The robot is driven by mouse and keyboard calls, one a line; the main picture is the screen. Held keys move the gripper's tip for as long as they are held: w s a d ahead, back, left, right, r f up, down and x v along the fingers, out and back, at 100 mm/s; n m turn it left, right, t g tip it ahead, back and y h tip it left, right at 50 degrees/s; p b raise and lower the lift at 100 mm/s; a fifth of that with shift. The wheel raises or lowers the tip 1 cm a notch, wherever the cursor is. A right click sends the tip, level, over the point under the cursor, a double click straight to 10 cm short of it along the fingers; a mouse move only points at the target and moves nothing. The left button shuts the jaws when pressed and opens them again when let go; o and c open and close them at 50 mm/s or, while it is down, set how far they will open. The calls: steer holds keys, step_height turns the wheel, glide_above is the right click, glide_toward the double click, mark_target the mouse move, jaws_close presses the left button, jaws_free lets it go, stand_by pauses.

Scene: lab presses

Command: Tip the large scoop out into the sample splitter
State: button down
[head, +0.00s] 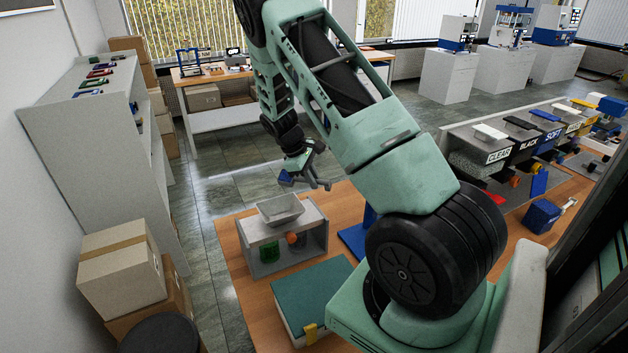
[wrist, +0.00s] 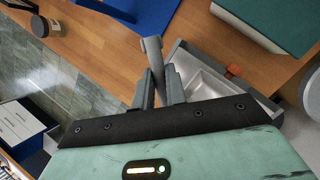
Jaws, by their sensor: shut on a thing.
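My gripper (head: 313,181) is shut on the grey handle (wrist: 152,56) of the large scoop; in the wrist view the handle stands between the fingertips (wrist: 158,84). A small blue part (head: 286,178) shows beside my gripper in the head view; I cannot tell whether it is the scoop's bowl. The bowl and its contents are not clear in either view. The sample splitter (head: 258,262) is a grey box with an open pale hopper (head: 281,210) on top, a green container inside and an orange knob. In the wrist view the hopper (wrist: 208,78) lies just right of the fingers.
Labelled bins (head: 500,152) line the right side. In the wrist view a dark jar (wrist: 41,27) stands near the table edge.

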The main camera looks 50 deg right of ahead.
steer(key=shift+s+a+f+t+h+b, duration=0.2)
steer(key=shift+a+h+b, duration=0.3)
steer(key=shift+b, duration=0.3)
steer(key=shift+s+a+f+t+h+b, duration=0.15)
steer(key=shift+a+h+b, duration=0.1)
steer(key=shift+h+b, duration=0.45)
steer(key=shift+a+f+m+h+b, duration=0.2)
steer(key=shift+a+m+h+b, duration=0.3)
steer(key=shift+b, duration=0.75)
steer(key=shift+s+a+f+h+b, duration=0.15)
steer(key=shift+h+b, duration=0.25)
steer(key=shift+b, duration=0.2)
steer(key=shift+s+a+f+t+h+b, duration=0.2)
steer(key=shift+a+t+h+b, duration=0.25)
steer(key=shift+h+b, duration=0.65)
steer(key=shift+s+a+f+m+h+b, duration=0.1)
steer(key=shift+a+f+m+h+b, duration=0.45)
steer(key=shift+b, duration=1)
steer(key=shift+s+a+m+h+b, duration=0.1)
steer(key=shift+h+b, duration=0.75)
steer(key=shift+b, duration=0.65)
steer(key=shift+s+a+f+m+t+h+b, duration=0.1)
steer(key=shift+a+m+t+h+b, duration=0.2)
steer(key=shift+h+b, duration=0.9)
steer(key=shift+s+a+f+m+t+h+b, duration=0.1)
steer(key=shift+a+m+t+h+b, duration=0.35)
steer(key=shift+b, duration=1.3)
